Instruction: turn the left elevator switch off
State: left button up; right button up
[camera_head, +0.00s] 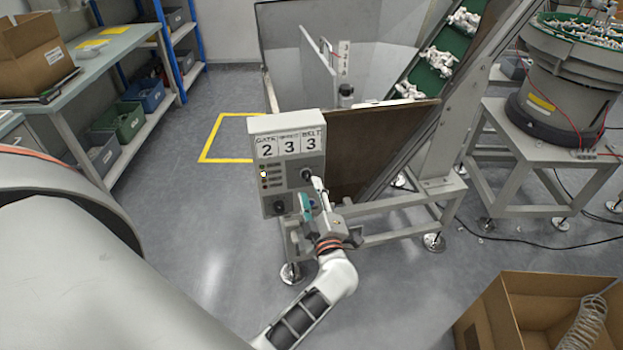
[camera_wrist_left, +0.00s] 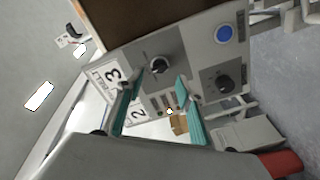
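A grey control box (camera_head: 286,150) stands in front of the elevator, with cards reading 2, 3 and 3. Dark rotary knobs sit on its face: an upper right one (camera_head: 306,174) and a lower left one (camera_head: 279,207). In the left wrist view one knob (camera_wrist_left: 159,66) lies just beyond the fingertips and another knob (camera_wrist_left: 224,82) lies to the right. I cannot tell which is the elevator switch or its setting. My left gripper (camera_head: 312,196) is open and empty before the panel; its teal fingers (camera_wrist_left: 157,86) show apart. My right gripper is out of view.
A blue button (camera_wrist_left: 224,34) is on the panel, and one small indicator (camera_head: 264,174) looks lit. The inclined conveyor (camera_head: 438,60) with white parts rises behind. A cardboard box (camera_head: 487,318) is at the lower right. Floor left of the control box is clear.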

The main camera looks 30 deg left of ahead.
aim_at(307, 179)
pick_arm(q)
jog(key=shift+x, duration=2.6)
grip_shut()
